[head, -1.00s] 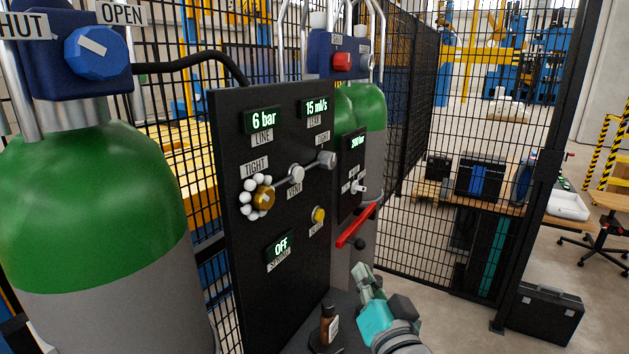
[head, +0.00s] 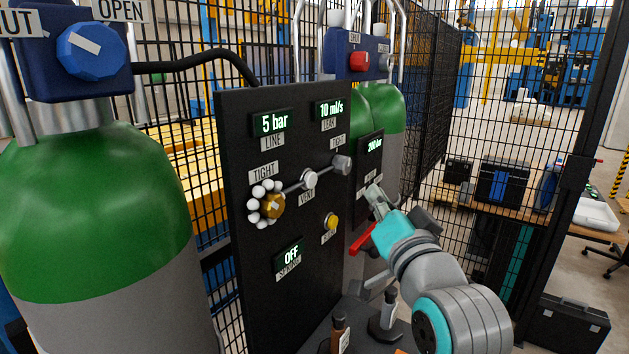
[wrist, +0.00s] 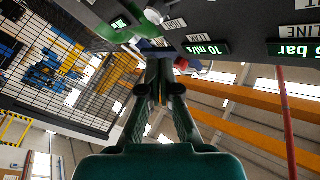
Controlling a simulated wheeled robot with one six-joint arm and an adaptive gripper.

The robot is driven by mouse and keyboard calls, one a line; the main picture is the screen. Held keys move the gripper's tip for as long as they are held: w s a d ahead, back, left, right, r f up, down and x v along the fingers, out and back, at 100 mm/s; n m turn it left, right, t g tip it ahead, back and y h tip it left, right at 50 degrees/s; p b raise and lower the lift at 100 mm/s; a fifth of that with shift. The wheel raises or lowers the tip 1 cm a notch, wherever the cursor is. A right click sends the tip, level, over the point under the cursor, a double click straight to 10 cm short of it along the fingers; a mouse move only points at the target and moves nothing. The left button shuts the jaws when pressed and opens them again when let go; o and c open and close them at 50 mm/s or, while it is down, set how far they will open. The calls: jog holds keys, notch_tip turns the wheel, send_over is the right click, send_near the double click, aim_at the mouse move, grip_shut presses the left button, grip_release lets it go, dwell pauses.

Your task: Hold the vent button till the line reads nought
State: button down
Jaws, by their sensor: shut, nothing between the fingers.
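The vent button (head: 310,180) is a round silver knob above the VENT label (head: 307,197). My gripper (head: 375,194) is shut and empty, to the right of the vent button and apart from it, past the panel's right edge in the head view.
A brass fitting (head: 271,205) ringed with white knobs, a yellow button (head: 331,222) and a SPRING-like labelled OFF display (head: 290,256) sit on the panel. A green cylinder (head: 100,220) stands left. A red lever (head: 361,241) is near my gripper.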

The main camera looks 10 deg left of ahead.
aim_at(311, 180)
jog(key=shift+a, duration=0.1)
jog(key=w+a, duration=0.3)
jog(key=a, duration=0.5)
jog(key=shift+a, duration=0.25)
dwell(1.4)
jog(key=shift+w+a, duration=0.1)
jog(key=shift+a, duration=0.1)
jog(key=shift+w+a, duration=0.2)
jog(key=shift+a, duration=0.3)
dwell(2.2)
dwell(1.5)
jog(key=shift+s+d, duration=0.35)
jog(key=shift+d, duration=0.5)
